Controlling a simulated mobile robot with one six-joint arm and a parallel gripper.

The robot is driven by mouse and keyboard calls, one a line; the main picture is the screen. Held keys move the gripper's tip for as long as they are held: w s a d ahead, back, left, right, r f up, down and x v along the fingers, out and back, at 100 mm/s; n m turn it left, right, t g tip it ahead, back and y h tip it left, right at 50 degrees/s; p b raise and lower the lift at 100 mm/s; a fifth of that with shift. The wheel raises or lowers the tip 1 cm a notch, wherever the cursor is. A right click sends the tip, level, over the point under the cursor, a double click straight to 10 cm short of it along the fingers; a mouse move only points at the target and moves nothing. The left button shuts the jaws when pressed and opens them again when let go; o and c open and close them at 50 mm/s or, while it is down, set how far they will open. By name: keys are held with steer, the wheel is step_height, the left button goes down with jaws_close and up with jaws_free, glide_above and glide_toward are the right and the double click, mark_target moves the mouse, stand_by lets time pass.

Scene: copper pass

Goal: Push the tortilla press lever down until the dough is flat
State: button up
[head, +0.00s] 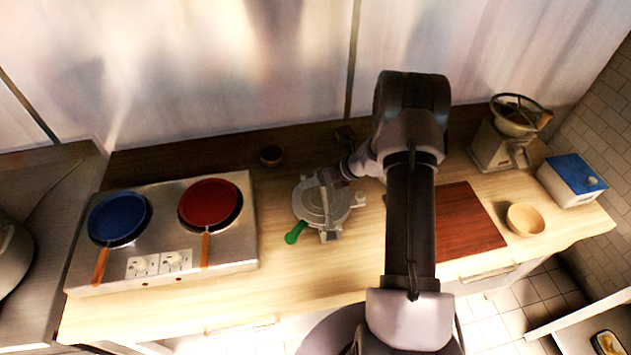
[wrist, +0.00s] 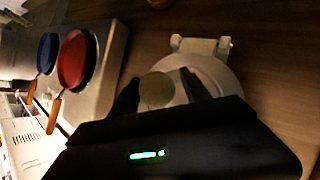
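The tortilla press (head: 312,212) is a round silver-grey metal press on the wooden counter, left of my arm. Its green-ended lever (head: 295,233) points to the front left and lies low beside the press. My gripper (head: 330,177) is over the back part of the press. In the wrist view the fingers of my gripper (wrist: 160,88) are dark and spread apart. A round grey-tan piece (wrist: 157,91) shows between them; I cannot tell whether it is dough or part of the press. The pale press plate (wrist: 222,76) lies behind the right finger. The green handle is hidden in the wrist view.
A steel two-burner stove (head: 240,255) with a blue pan (head: 118,217) and a red pan (head: 210,203) stands at left. A red-brown board (head: 465,225), wooden bowl (head: 525,219), grinder (head: 500,145) and blue-topped box (head: 572,180) are at right.

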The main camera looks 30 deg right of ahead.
steer(key=shift+r, duration=0.1)
steer(key=p+v, duration=0.1)
steer(key=v, duration=1.6)
steer(key=shift+p, duration=0.35)
steer(key=shift+d+r, duration=0.1)
steer(key=shift+c, duration=0.8)
steer(key=n+b, duration=0.2)
steer(key=b, duration=0.1)
steer(key=c, duration=0.4)
steer(key=n+b, duration=0.2)
steer(key=s+a+r+n+h+b, duration=0.1)
steer(key=n+b, duration=0.2)
steer(key=r+n+h+b, duration=0.1)
steer(key=n+b, duration=0.1)
steer(key=n, duration=0.1)
steer(key=shift+s+a+r+b, duration=0.1)
steer(key=shift+s+a+b, duration=0.2)
jaws_close()
steer(key=w+a+f+n+h+b, duration=0.1)
steer(key=w+a+f+n+b, duration=0.2)
steer(key=w+f+n+b, duration=0.2)
step_height(320, 180, down, 3)
steer(key=shift+w+a+r+t+b, duration=0.1)
steer(key=shift+w+a+t+b, duration=0.2)
steer(key=shift+w, duration=0.75)
